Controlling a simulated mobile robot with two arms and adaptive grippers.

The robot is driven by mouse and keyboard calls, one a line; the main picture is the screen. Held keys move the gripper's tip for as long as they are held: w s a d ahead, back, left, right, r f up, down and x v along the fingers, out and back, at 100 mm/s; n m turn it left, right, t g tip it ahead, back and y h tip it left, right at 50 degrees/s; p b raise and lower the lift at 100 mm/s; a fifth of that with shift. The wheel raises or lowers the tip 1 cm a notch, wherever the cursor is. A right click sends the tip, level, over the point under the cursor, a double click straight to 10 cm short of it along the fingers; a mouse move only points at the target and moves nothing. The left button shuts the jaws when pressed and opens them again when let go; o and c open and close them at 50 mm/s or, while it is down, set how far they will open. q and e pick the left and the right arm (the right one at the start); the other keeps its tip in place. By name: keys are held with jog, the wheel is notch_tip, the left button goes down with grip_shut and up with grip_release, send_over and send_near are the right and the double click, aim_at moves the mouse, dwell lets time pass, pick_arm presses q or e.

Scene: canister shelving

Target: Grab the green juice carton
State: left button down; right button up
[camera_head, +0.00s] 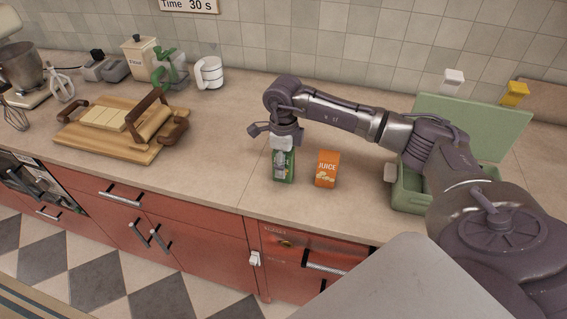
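The green juice carton (289,174) stands upright on the counter near its front edge. My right gripper (281,158) points down at it from above. A grey finger overlaps the carton's front face and the carton's top is hidden behind the gripper. I cannot tell whether the fingers press on the carton or only stand around it. My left gripper is not in view.
An orange juice carton (326,169) stands just right of the green one. A green box (407,191) with a raised lid is partly behind my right arm. A wooden board (90,144) with a rolling pin lies at left. The counter left of the green carton is clear.

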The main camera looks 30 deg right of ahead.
grip_shut()
jog(key=shift+w+r, duration=0.1)
